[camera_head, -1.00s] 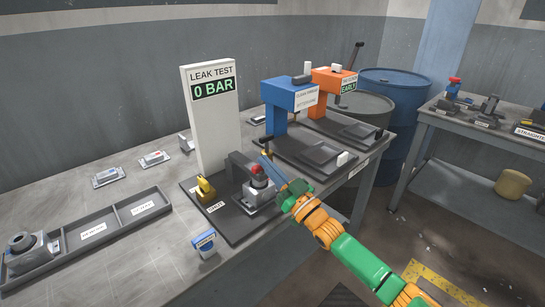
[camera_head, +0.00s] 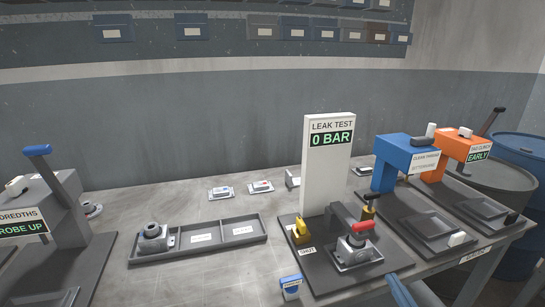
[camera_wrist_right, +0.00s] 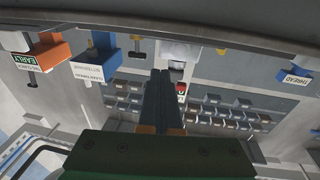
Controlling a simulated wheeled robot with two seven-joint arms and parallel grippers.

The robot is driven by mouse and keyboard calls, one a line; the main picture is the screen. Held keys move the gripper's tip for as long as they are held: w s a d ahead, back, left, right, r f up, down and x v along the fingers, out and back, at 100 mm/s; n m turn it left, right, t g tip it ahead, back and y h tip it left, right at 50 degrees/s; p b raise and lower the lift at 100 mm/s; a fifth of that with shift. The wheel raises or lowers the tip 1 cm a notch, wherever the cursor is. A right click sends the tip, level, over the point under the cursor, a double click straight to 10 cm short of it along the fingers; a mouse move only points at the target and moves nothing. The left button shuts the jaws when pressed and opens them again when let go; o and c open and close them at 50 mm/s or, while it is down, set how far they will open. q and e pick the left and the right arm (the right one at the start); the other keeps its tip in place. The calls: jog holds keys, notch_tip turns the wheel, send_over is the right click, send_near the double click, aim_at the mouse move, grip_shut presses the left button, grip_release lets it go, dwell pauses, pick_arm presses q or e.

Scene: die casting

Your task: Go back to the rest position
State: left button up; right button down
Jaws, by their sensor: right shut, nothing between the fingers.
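My right gripper (camera_head: 398,285) shows only as its blue-grey fingers at the bottom edge of the head view, in front of the leak test station (camera_head: 328,165). In the right wrist view its two dark fingers (camera_wrist_right: 164,95) lie together, shut with nothing between them. My left gripper is not in view.
A tray (camera_head: 206,239) on the bench holds a cast part (camera_head: 154,238) in its left compartment. Right of the station stand a blue press (camera_head: 405,160) and an orange press (camera_head: 459,148). A grey gauge (camera_head: 62,205) stands at the left.

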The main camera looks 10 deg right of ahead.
jog(key=s+a+f+g+p, duration=0.15)
jog(key=s+f+g, duration=0.35)
jog(key=f, duration=0.7)
jog(key=s+a+f+g+p, duration=0.1)
jog(key=s+a+f+g, duration=0.4)
jog(key=f, duration=0.7)
jog(key=s+a+f+n+g, duration=0.1)
jog(key=s+a+f+g, duration=0.1)
jog(key=s, duration=0.5)
jog(key=s+a+f+n+g+p, duration=0.1)
jog(key=s+a+f+g, duration=0.2)
jog(key=s+a+f, duration=0.2)
jog(key=s+a+f+n+g+y, duration=0.1)
jog(key=s+a+f+g, duration=0.2)
jog(key=s, duration=0.7)
jog(key=shift+a+f, duration=0.2)
jog(key=shift+f, duration=0.4)
